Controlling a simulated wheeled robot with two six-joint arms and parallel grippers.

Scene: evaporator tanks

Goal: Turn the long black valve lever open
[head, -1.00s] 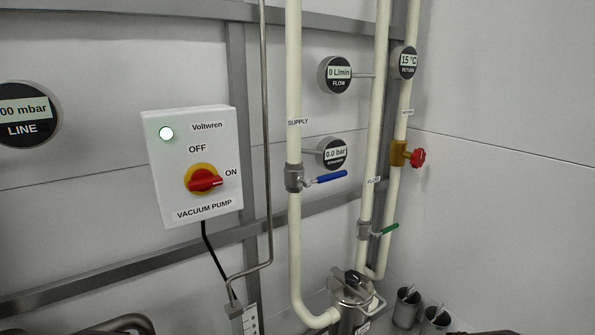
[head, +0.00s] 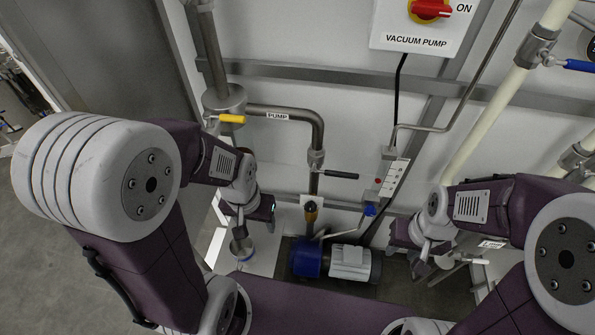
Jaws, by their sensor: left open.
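The long black valve lever (head: 341,174) is on a grey valve (head: 316,160) in the vertical steel pipe under the elbow of the pipe labelled PUMP. The lever sticks out to the right, across the pipe. My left gripper (head: 240,236) points down, to the left of the lever and below it, apart from it. It is open and seems empty, though its fingers are small and partly hidden by the wrist. My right gripper (head: 425,262) is to the right of the lever and lower. Its fingers are hard to make out.
A yellow lever (head: 232,118) is on the thicker pipe at left. A blue and white pump (head: 350,262) stands below. A power strip (head: 393,179), blue-handled valve (head: 575,65) and vacuum pump switch box (head: 418,42) are at right. Steel rails cross the wall.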

